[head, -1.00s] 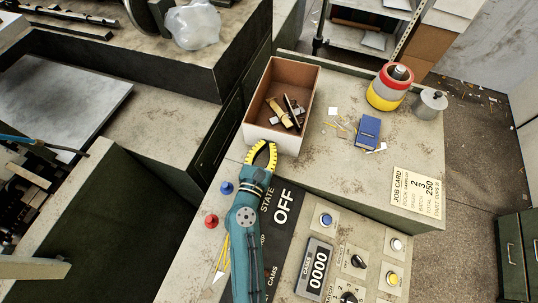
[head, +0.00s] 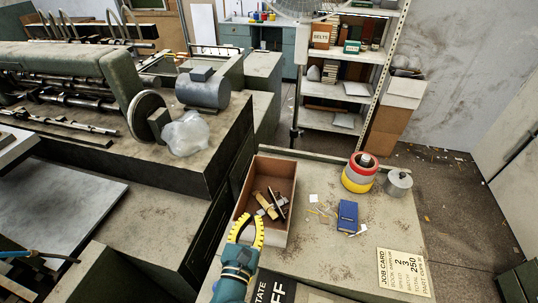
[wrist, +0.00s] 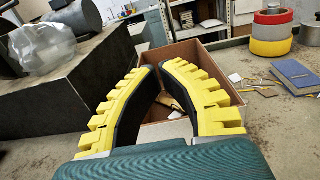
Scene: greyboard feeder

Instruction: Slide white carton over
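The white carton (head: 272,233) is an open-topped box, white on its near outer side and brown inside. It stands upright on the bench and holds several small dark and tan pieces (head: 268,203). It also shows beyond my fingers in the wrist view (wrist: 190,52). My gripper (head: 247,216) has yellow ribbed fingers and is at the carton's near left corner. The fingers are apart with a narrow gap at the tips, and nothing is seen held between them. In the wrist view the fingertips (wrist: 160,67) overlap the carton; whether they touch it is unclear.
Machinery with a clear plastic bag (head: 185,134) rises to the left.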

